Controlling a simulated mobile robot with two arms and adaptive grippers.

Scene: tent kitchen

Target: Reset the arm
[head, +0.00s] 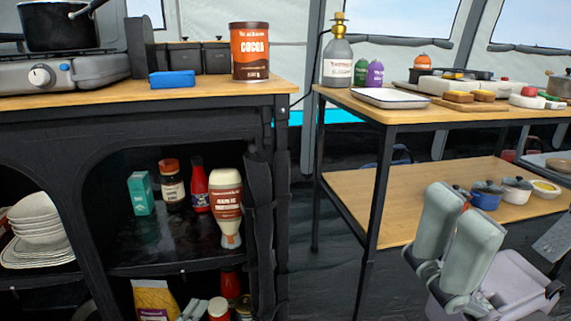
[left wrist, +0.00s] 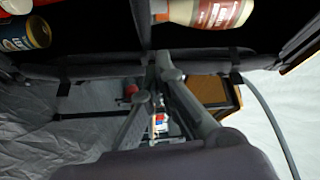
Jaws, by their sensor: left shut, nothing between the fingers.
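My left gripper (head: 193,309) shows only as pale grey fingertips at the bottom edge of the head view, in front of the cabinet's lower compartment. In the left wrist view its two slim fingers (left wrist: 150,70) are shut with nothing between them, in front of the cabinet's rolled side cloth. The squeeze bottle (head: 228,205) stands apart from it on the shelf above. My right gripper (head: 457,220) is large at the lower right, its two broad grey fingers side by side and pointing up. Overlap hides whether there is a gap between them.
The black cabinet (head: 265,220) holds plates (head: 42,230), jars and bottles. A stove (head: 60,75) and a cocoa tin (head: 250,52) stand on top. A wooden table (head: 345,105) with a lower shelf (head: 375,205) bearing pots is at right. Dark floor lies between.

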